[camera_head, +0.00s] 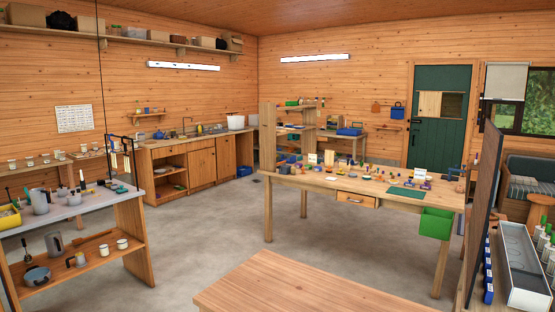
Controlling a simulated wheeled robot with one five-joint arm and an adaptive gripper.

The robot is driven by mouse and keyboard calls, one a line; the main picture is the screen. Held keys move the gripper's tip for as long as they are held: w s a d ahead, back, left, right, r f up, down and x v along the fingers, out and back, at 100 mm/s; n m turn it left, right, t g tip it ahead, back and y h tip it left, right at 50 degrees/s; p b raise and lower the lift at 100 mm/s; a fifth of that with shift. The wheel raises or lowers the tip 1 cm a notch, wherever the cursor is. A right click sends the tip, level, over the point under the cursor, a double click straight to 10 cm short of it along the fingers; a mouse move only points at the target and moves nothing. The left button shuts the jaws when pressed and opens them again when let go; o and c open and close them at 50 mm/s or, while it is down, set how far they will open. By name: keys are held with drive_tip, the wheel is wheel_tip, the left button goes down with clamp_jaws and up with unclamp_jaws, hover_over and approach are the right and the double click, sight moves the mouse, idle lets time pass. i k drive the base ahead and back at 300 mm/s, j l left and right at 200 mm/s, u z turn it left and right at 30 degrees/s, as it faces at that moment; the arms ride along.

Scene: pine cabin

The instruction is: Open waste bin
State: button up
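No container here is clearly a waste bin with a lid. A green open-topped box (436,224) is fixed to the right end of the long wooden workbench (300,183); I cannot tell whether it is the waste bin. A white tub (236,122) stands at the right end of the back counter, small and far off. My gripper is not in view.
A wooden tabletop (300,288) is close in front. A grey-topped table (85,205) with pots stands left; shelves with a long metal tray (522,270) and a dark upright panel stand right. Grey floor (200,235) is open between left table and workbench. A green door (437,135) is at the back.

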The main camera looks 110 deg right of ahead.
sight(225, 150)
drive_tip(key=z, duration=3.5)
drive_tip(key=u, duration=0.8)
drive_tip(key=i+j+u, duration=0.1)
drive_tip(key=i+u, duration=0.2)
drive_tip(key=i, duration=0.15)
drive_tip(key=i+u, duration=0.25)
drive_tip(key=i, duration=0.2)
drive_tip(key=i+z, duration=0.1)
drive_tip(key=i, duration=0.5)
drive_tip(key=i+j+z, duration=0.15)
drive_tip(key=i, duration=0.45)
drive_tip(key=i+j+z, duration=0.1)
drive_tip(key=i, duration=0.45)
drive_tip(key=i+l+z, duration=0.15)
drive_tip(key=i+z, duration=0.25)
drive_tip(key=i+l+z, duration=0.1)
drive_tip(key=i+z, duration=0.55)
drive_tip(key=z, duration=0.15)
drive_tip(key=i+j+z, duration=0.15)
drive_tip(key=i+z, duration=0.5)
drive_tip(key=i, duration=0.6)
drive_tip(key=i+z, duration=0.25)
drive_tip(key=i, duration=0.55)
